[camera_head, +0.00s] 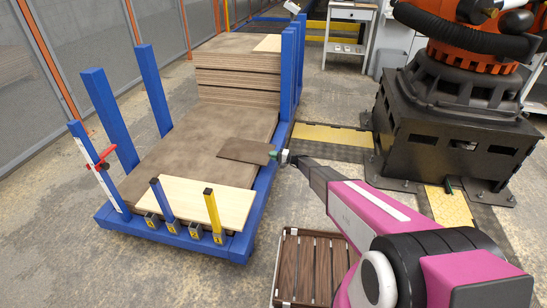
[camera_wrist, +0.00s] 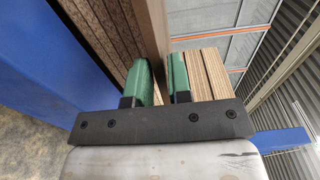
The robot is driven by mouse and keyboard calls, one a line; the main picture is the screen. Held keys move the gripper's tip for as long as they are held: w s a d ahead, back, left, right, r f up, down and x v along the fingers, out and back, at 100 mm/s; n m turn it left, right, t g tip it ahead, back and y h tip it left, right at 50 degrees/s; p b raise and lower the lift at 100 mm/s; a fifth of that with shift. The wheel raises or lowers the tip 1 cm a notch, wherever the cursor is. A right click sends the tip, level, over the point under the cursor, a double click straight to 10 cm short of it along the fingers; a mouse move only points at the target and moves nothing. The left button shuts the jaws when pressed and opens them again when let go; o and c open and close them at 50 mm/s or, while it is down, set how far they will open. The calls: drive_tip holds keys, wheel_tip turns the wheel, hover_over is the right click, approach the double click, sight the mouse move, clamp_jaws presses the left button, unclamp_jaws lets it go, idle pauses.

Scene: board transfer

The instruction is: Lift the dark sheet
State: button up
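The dark sheet (camera_head: 243,150) is a small dark brown board over the right side of the large brown boards on the blue rack. My gripper (camera_head: 277,154) is at its right edge, by the blue side rail. In the wrist view, the green fingers of my gripper (camera_wrist: 160,82) stand on either side of the sheet's edge (camera_wrist: 152,30), with no clear gap, so they look shut on it. I cannot tell whether the sheet rests on the boards or is slightly above them.
The blue rack (camera_head: 262,200) has upright posts and a tall board stack (camera_head: 238,85) at its far end. A pale board (camera_head: 195,203) lies at the near end. A slatted brown crate (camera_head: 312,265) stands on the floor below my arm. An orange robot on a black base (camera_head: 450,130) is at right.

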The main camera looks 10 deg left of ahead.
drive_tip(key=shift+a, duration=0.6)
idle(0.3)
clamp_jaws()
drive_tip(key=shift+r, duration=0.15)
idle(0.5)
drive_tip(key=shift+r, duration=1.5)
drive_tip(key=shift+r, duration=1.5)
